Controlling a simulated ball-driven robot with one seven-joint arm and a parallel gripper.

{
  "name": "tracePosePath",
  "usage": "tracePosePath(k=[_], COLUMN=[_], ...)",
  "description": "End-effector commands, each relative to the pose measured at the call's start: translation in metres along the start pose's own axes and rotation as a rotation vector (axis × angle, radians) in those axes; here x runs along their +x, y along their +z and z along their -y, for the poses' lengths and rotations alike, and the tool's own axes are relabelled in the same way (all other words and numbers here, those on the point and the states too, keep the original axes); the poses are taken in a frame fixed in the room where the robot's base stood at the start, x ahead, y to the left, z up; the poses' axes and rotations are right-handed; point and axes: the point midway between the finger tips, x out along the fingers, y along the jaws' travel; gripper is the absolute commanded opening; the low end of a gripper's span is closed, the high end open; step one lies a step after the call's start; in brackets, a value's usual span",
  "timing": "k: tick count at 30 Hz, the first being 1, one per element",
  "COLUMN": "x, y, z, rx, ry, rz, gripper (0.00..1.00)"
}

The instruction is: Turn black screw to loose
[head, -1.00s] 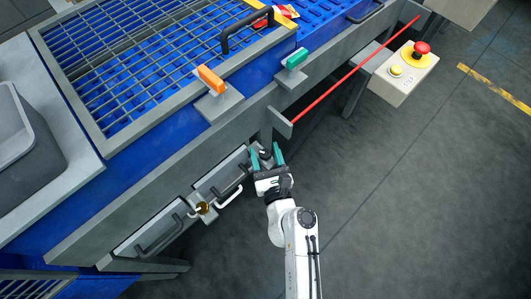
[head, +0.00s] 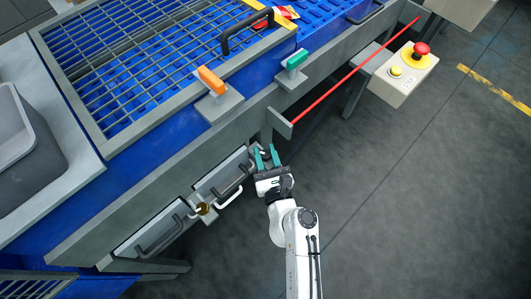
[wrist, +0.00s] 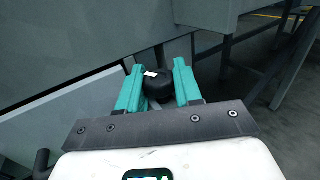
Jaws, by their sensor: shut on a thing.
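The black screw (wrist: 157,83) is a round dark knob with a small white mark, on the grey frame of the machine. In the wrist view it sits between my two teal fingers, partly covered by them. My gripper (wrist: 158,80) is shut on the screw, one finger on each side. In the head view my gripper (head: 266,154) is at the right end of the grey drawers, below the machine's side rail. The screw is small and mostly hidden there.
An orange handle (head: 211,80), a green handle (head: 297,58) and a red bar (head: 350,73) are above. A red emergency button (head: 421,48) is farther right. Open floor lies right.

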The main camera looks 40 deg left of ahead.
Motion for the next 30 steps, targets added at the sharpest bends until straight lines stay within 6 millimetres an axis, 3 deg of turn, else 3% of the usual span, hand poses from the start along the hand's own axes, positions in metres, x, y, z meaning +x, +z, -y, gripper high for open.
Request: tracePosePath(k=[8, 30], x=[-0.0015, -0.0014], y=[-0.002, -0.0092], z=[0.0024, 0.0017], rx=[0.0, 0.003], ry=[0.115, 0.747], rz=[-0.008, -0.01], gripper=[0.04, 0.04])
